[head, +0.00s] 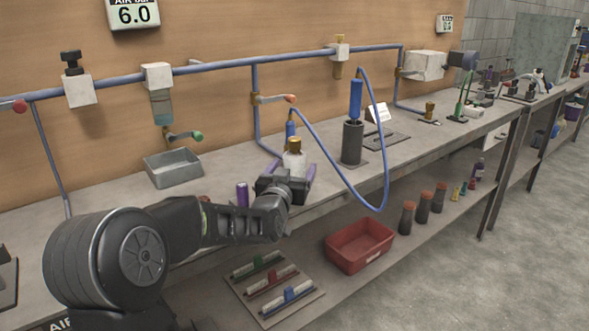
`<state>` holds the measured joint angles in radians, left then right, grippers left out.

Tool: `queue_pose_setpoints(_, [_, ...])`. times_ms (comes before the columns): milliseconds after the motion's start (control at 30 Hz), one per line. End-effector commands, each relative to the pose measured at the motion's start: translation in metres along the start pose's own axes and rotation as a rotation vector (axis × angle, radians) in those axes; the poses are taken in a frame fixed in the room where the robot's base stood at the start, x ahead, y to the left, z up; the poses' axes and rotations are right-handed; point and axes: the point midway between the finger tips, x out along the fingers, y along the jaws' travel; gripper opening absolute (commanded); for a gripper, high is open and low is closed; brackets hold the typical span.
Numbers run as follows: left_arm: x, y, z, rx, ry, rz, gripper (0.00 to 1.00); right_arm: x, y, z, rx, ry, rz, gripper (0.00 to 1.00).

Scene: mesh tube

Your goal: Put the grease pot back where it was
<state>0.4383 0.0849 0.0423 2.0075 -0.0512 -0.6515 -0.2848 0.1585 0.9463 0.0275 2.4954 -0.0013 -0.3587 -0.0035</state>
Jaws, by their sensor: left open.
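My left gripper (292,168) reaches over the bench from the front, with its two purple fingers apart. A small purple can (242,194) stands left of the gripper. My right gripper is out of view.
A dark grey holder (352,143) carries a blue tool (355,100) with a hanging blue hose (386,180). A metal tray (173,168) sits left.

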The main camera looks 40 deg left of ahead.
Motion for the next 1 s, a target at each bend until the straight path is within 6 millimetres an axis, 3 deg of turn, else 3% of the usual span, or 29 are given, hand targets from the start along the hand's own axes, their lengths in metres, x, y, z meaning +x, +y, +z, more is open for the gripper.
queue_pose_setpoints(400, [-0.0003,0.0000,-0.0001,0.000,0.000,0.000,0.76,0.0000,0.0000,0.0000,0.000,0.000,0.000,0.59])
queue_pose_setpoints(1000, [-0.0003,0.0001,-0.0001,0.000,0.000,0.000,0.27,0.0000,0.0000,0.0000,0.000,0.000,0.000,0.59])
